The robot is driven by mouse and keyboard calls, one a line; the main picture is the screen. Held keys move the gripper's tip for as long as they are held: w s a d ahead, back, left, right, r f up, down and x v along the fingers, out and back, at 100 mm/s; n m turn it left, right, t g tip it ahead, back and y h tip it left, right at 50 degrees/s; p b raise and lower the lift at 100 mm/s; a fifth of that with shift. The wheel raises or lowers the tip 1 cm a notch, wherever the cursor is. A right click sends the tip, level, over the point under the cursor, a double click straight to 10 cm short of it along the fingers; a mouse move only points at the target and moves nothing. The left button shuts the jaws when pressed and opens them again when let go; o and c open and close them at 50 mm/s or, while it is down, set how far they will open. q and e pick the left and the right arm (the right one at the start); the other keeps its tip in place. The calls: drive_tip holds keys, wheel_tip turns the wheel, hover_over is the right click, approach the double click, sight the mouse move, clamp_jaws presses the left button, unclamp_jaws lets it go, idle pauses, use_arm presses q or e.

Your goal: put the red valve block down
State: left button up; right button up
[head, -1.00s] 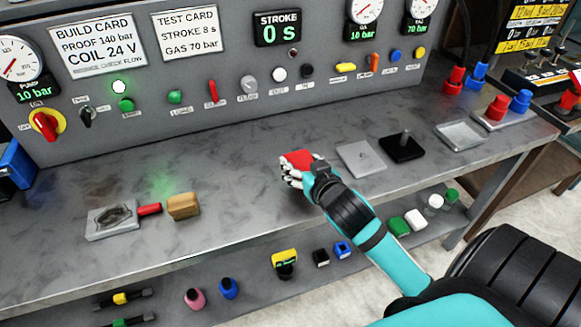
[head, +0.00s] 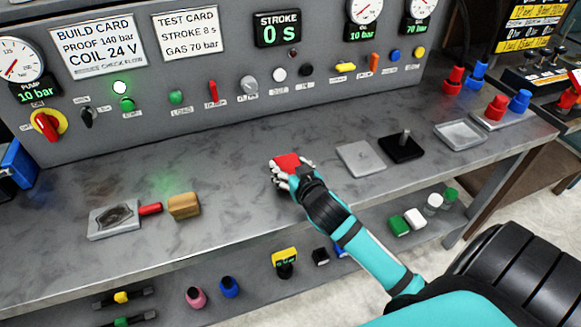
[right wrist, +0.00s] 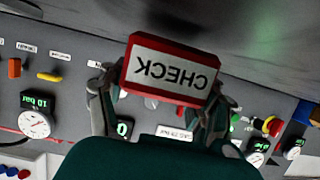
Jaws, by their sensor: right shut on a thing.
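The red valve block (head: 287,161) is between the fingers of my right gripper (head: 292,176), over the middle of the grey bench (head: 235,240). In the right wrist view the block (right wrist: 172,72) carries a white label reading CHECK, upside down. My right gripper (right wrist: 165,108) is shut on it, one finger at each side. I cannot tell whether the block's underside touches the bench. My left gripper is not in view.
A flat grey plate (head: 360,158) and a black base with a peg (head: 402,147) lie to the right. A tan block (head: 184,205), a red piece (head: 150,209) and a grey tray (head: 100,228) lie left. Bench between is clear. The control panel (head: 330,100) stands behind.

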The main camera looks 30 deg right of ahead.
drive_tip(key=shift+f, duration=0.25)
drive_tip(key=shift+f, duration=0.15)
drive_tip(key=o, duration=1.8)
drive_tip(key=shift+f, duration=0.25)
drive_tip(key=shift+c, duration=0.2)
drive_tip(key=shift+s, duration=0.1)
drive_tip(key=shift+r, duration=0.1)
drive_tip(key=shift+r, duration=0.4)
drive_tip(key=shift+s+a+r, duration=0.15)
drive_tip(key=shift+s+r, duration=0.05)
drive_tip(key=b+v, duration=0.1)
drive_tip(key=v, duration=1)
drive_tip(key=shift+s+r, duration=0.2)
